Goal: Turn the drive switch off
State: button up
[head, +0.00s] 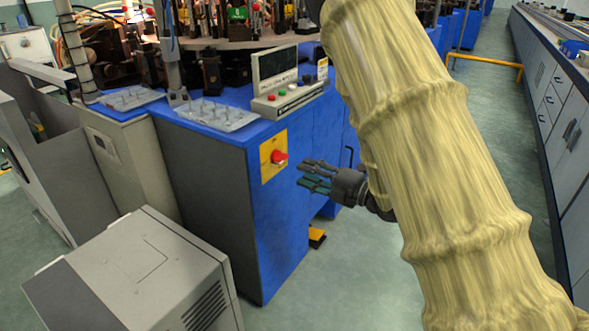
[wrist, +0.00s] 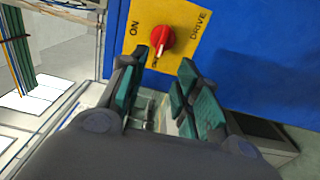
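The drive switch is a red rotary knob (head: 279,157) on a yellow plate (head: 268,169) on the blue cabinet's side. In the wrist view the knob (wrist: 163,36) sits at the top centre, between the words ON and DRIVE, which read sideways. A small label below the knob is too small to read surely, so I cannot tell the switch's setting. My gripper (head: 309,176) is open and empty, its fingers pointing toward the plate, with a gap to the knob in the head view. In the wrist view my gripper (wrist: 158,75) has its green-padded fingers spread just below the knob.
The blue cabinet (head: 300,215) carries a control box (head: 289,83) with buttons and clear trays (head: 215,114). A grey box (head: 135,275) stands at the front left. A yellow-black pedal (head: 317,238) is on the floor. The floor (head: 365,275) in front of the cabinet is clear.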

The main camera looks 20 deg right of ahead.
jog(key=shift+v, duration=2.1)
jog(key=shift+f, duration=0.1)
jog(key=s+a+f+m+g+h, duration=0.15)
jog(key=s+f+m+h, duration=0.45)
jog(key=f, duration=0.9)
jog(key=s+f+m+g+h, duration=0.2)
jog(key=s+f+m+g, duration=0.15)
jog(key=f+m, duration=0.8)
jog(key=s+a+f+m+g+h, duration=0.1)
jog(key=s+a+f+m+g, duration=0.15)
jog(key=s+f, duration=0.5)
jog(key=s+a+f+m+g+h, duration=0.1)
jog(key=s+f+m+g, duration=0.25)
jog(key=s, duration=0.75)
jog(key=s+a+f+m+g+h, duration=0.1)
jog(key=s+a+f+m+g, duration=0.15)
jog(key=s+f, duration=0.55)
notch_tip(320, 180, up, 32)
jog(key=s+p, duration=0.1)
jog(key=p, duration=2.9)
jog(key=shift+d+r+g+p, duration=0.2)
jog(key=shift+d+g+p, duration=0.15)
jog(key=shift+d, duration=0.05)
jog(key=shift+s+a, duration=0.1)
jog(key=shift+s, duration=0.05)
